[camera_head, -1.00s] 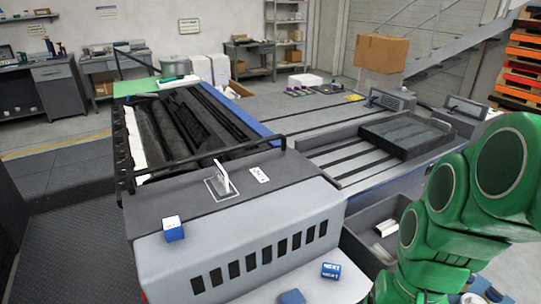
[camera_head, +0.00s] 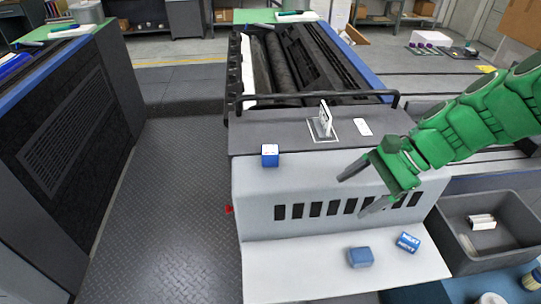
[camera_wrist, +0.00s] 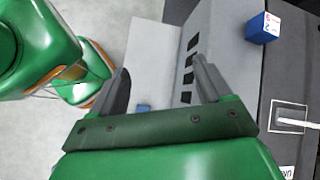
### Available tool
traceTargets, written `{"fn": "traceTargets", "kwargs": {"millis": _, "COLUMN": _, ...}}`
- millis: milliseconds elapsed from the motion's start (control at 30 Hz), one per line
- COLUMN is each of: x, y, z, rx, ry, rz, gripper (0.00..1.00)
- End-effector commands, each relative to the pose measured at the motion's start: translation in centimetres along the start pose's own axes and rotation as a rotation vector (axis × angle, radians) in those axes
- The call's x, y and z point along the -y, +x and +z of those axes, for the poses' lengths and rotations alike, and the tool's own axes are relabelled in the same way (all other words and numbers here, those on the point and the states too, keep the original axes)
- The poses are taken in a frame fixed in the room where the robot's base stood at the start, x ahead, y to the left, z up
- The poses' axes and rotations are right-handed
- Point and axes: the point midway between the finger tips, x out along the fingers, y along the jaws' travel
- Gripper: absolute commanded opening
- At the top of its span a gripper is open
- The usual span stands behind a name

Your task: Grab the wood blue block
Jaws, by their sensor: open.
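A plain blue block (camera_head: 360,257) lies on the white shelf at the machine's front. Beside it on the right is a blue block with white lettering (camera_head: 408,242). A blue block with a white face (camera_head: 270,155) sits on the machine top's front edge. It also shows at upper right in the wrist view (camera_wrist: 262,27). My gripper (camera_head: 354,195) is open and empty in front of the machine's vented face, above the shelf. In the wrist view, a small part of a blue block (camera_wrist: 143,107) shows between the fingers, beyond them; which shelf block it is, I cannot tell.
A white upright piece (camera_head: 325,119) and a white label (camera_head: 363,127) are on the machine top. A grey bin (camera_head: 470,262) holding white items stands right of the shelf. A dark machine (camera_head: 75,120) is at left, with open floor (camera_head: 180,210) between.

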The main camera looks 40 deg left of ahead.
Motion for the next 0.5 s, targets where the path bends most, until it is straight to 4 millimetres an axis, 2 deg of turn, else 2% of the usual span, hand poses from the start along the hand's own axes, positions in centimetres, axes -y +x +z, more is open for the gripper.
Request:
{"fn": "traceTargets", "kwargs": {"millis": 200, "x": 5.3, "y": 2.0, "z": -1.0, "rx": 0.103, "ry": 0.090, "rz": -0.042, "gripper": 0.79}}
{"fn": "traceTargets", "kwargs": {"millis": 500, "x": 12.1, "y": 5.1, "z": -2.4, "rx": 0.242, "ry": 0.231, "rz": -0.088, "gripper": 0.79}}
